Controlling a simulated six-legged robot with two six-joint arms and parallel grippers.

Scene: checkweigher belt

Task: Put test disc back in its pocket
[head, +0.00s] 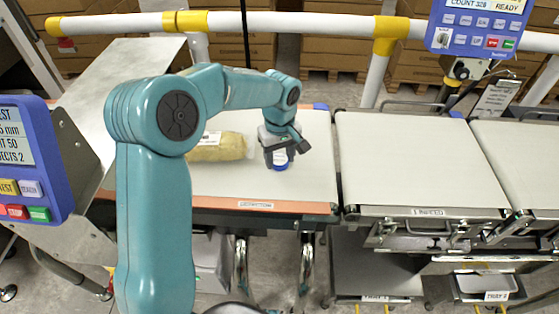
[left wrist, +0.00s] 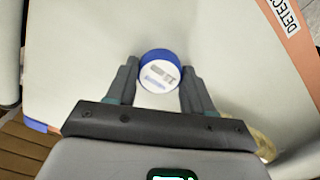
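The test disc (left wrist: 160,72), a short round piece with a blue rim and a white printed face, lies on the pale belt. In the head view, the disc (head: 280,162) is partly hidden by my left gripper (head: 284,153). In the left wrist view my left gripper (left wrist: 160,84) is open, with one finger on each side of the disc and a gap at both sides. I cannot make out the disc's pocket. My right gripper is not in view.
A yellowish bag (head: 222,147) lies on the same belt (head: 310,180), left of the disc. A second belt (head: 420,160) is to the right. A yellow-and-white rail (head: 270,22) crosses behind. Blue control panels stand at left (head: 30,150) and upper right (head: 478,25).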

